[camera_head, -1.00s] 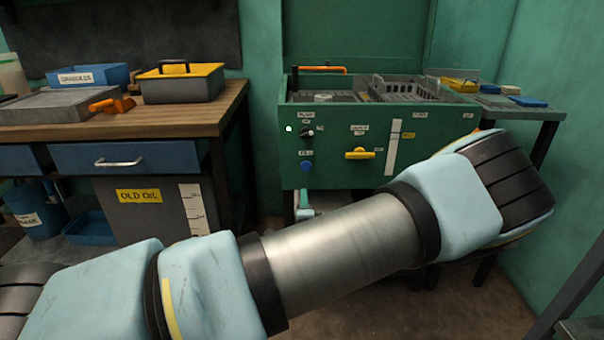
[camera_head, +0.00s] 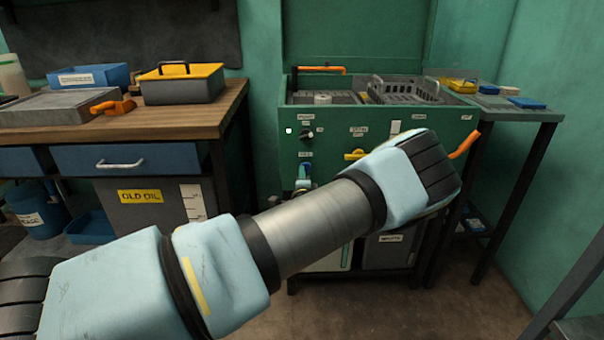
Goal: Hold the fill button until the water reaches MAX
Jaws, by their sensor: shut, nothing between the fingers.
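The green washer cabinet (camera_head: 345,140) stands at the back wall. The blue fill button (camera_head: 305,167) is low on the left of its front, under a small label. My gripper (camera_head: 303,180) shows only as a small, partly hidden piece at the button; it is shut and empty. I cannot tell whether it touches or presses the button. The white level gauge (camera_head: 395,127) shows only at its top end; my arm hides the rest, so the water level and MAX mark cannot be read.
A yellow handle (camera_head: 354,155) sits right of the button, beside my arm. A black knob (camera_head: 306,135) and a lit indicator (camera_head: 289,131) are above. An orange lever (camera_head: 465,145) sticks out at the cabinet's right. A wooden bench (camera_head: 150,120) stands left.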

